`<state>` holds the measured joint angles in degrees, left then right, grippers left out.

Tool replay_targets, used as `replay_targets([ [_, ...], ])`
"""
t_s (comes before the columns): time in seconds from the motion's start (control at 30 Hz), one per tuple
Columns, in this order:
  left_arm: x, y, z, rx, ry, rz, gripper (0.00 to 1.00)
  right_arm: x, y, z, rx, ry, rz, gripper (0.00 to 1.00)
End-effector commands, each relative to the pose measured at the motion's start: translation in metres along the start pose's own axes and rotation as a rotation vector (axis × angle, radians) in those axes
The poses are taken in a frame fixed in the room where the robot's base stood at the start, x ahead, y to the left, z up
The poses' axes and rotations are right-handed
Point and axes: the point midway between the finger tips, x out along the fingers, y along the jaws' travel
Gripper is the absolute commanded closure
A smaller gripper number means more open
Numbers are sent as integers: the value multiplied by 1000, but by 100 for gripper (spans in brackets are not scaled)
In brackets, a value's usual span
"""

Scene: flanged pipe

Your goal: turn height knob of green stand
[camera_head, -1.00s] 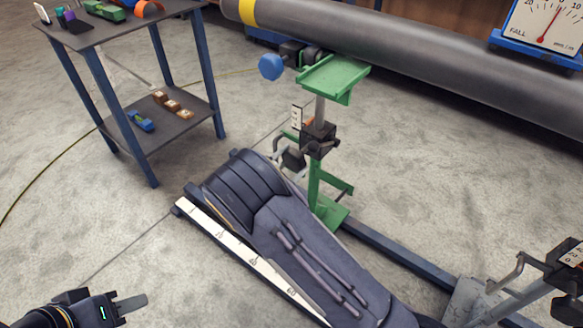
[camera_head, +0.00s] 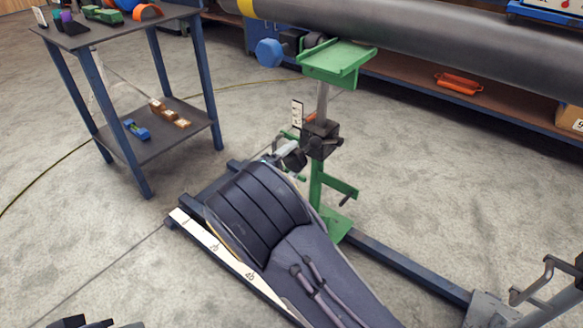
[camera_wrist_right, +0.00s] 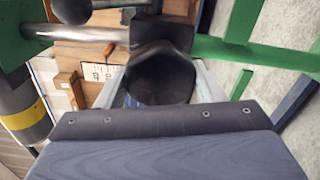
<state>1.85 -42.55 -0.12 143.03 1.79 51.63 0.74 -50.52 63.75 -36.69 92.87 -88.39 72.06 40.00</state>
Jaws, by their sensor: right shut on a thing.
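The green stand (camera_head: 337,62) stands upright past my right arm, with a flat green top and a black clamp block on its post. It also shows in the wrist view (camera_wrist_right: 215,50). Its black height knob (camera_head: 294,158) is on the clamp's left side, and fills the middle of the wrist view (camera_wrist_right: 160,80). My right gripper (camera_head: 281,150) is shut on this knob; my forearm hides part of it. My left gripper (camera_head: 85,323) shows only as a dark edge at the bottom left; its fingers cannot be made out.
A small white scale (camera_head: 297,113) is beside the post. A large grey pipe (camera_head: 430,45) lies behind the stand. A two-level table (camera_head: 150,150) stands at left.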

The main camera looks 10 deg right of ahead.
Motion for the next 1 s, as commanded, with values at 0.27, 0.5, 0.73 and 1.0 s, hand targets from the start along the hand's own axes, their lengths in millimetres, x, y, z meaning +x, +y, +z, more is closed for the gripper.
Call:
replay_targets([
  [0.27,8,-4,4,0,0,0,64,-1,-2,0,68,2,-2,61],
  [0.5,8,-4,4,0,0,0,64,-1,-1,0,78,2,-3,61],
  [0.73,8,-4,4,0,0,0,64,-1,-1,0,77,1,-3,37],
  [1.0,8,-4,4,0,0,0,64,0,-1,0,76,1,-1,16],
])
